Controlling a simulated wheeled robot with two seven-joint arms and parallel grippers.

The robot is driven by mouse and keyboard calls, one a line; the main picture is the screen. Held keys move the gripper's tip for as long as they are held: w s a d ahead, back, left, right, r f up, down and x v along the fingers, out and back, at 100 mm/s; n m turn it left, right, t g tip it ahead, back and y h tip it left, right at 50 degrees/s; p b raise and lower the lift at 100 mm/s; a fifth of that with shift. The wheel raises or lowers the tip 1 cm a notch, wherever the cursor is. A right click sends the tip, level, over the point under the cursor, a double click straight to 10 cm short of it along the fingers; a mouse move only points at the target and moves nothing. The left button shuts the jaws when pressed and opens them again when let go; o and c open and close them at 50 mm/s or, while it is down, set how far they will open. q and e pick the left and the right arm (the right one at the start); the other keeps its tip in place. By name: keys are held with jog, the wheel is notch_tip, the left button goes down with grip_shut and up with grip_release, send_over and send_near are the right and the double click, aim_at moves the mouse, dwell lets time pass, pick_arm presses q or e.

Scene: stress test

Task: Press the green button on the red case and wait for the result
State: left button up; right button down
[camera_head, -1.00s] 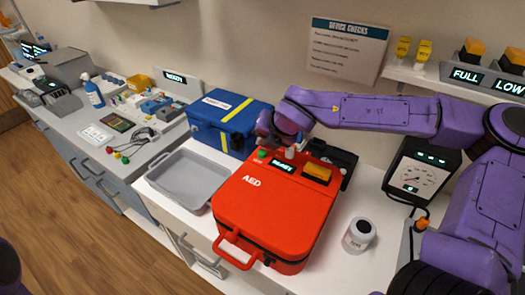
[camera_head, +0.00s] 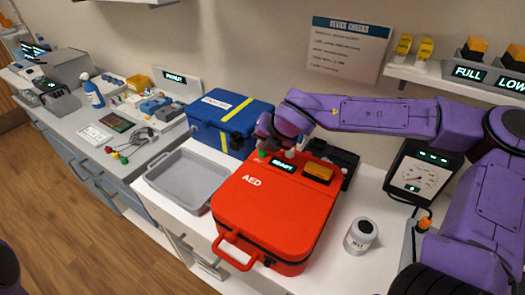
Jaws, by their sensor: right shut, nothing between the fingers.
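The red AED case (camera_head: 270,215) lies on the white counter with its handle toward the front. On its top at the back are a green button (camera_head: 262,154), a small lit display (camera_head: 283,165) whose text is too blurred to read surely, and an orange block (camera_head: 318,172). My right gripper (camera_head: 275,150) is shut and empty at the back edge of the case, right by the green button. The purple wrist hides part of the fingers, and I cannot tell whether they touch the button. My left gripper is not in view.
A grey tray (camera_head: 157,184) and a blue case (camera_head: 212,140) stand to the left of the red case. A white jar (camera_head: 361,235) and a gauge (camera_head: 417,177) stand to its right. A black case (camera_head: 347,160) is behind it. A shelf with FULL and LOW bins is at upper right.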

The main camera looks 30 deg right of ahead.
aim_at(264, 152)
jog(key=shift+f, duration=0.35)
jog(key=shift+r, duration=0.1)
dwell(0.4)
jog(key=shift+r+p, duration=0.45)
jog(key=shift+r, duration=0.4)
notch_tip(264, 152, up, 5)
jog(key=p, duration=0.4)
jog(key=shift+r, duration=0.1)
dwell(0.4)
